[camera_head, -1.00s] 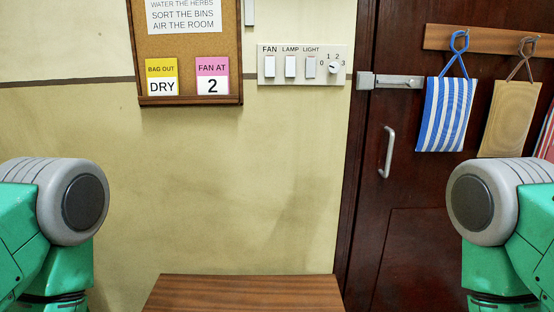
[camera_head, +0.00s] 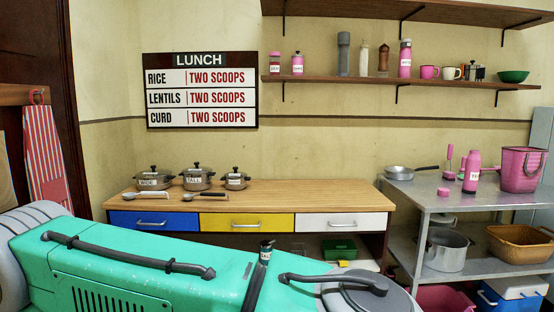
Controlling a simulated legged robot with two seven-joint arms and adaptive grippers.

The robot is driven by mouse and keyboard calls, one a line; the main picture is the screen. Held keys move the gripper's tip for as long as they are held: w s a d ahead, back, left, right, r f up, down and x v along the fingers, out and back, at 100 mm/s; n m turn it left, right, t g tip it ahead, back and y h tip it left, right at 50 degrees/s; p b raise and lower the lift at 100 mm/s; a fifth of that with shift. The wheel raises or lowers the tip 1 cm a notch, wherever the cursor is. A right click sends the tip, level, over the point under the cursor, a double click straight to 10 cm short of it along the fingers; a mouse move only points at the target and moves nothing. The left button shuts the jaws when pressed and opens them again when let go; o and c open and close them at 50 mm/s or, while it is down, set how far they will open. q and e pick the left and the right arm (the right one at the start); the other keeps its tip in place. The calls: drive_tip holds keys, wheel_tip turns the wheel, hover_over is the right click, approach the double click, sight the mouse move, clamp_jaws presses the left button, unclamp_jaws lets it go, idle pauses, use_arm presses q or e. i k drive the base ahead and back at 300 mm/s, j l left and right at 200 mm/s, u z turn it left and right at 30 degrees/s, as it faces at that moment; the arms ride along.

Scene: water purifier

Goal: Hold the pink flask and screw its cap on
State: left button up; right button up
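A pink flask (camera_head: 471,172) with a white label stands upright on the steel table (camera_head: 424,197) at the right. Its narrow top looks uncapped, but it is too small to be sure. A small pink piece (camera_head: 444,191), possibly the cap, sits on the table to the left of the flask, near the front edge. Another pink flask (camera_head: 404,58) with a label stands on the wall shelf and looks capped. Neither of my grippers shows in the view. A green part of my own body fills the lower left.
A pink basket (camera_head: 522,169), a steel pan (camera_head: 400,173) and a pink upright utensil (camera_head: 449,161) share the steel table. A wooden counter (camera_head: 300,193) with labelled pots stands left of it. A pot (camera_head: 446,249) and a brown basket (camera_head: 517,243) occupy the lower shelf.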

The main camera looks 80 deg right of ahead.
sight(472, 172)
drive_tip(key=z, duration=3.8)
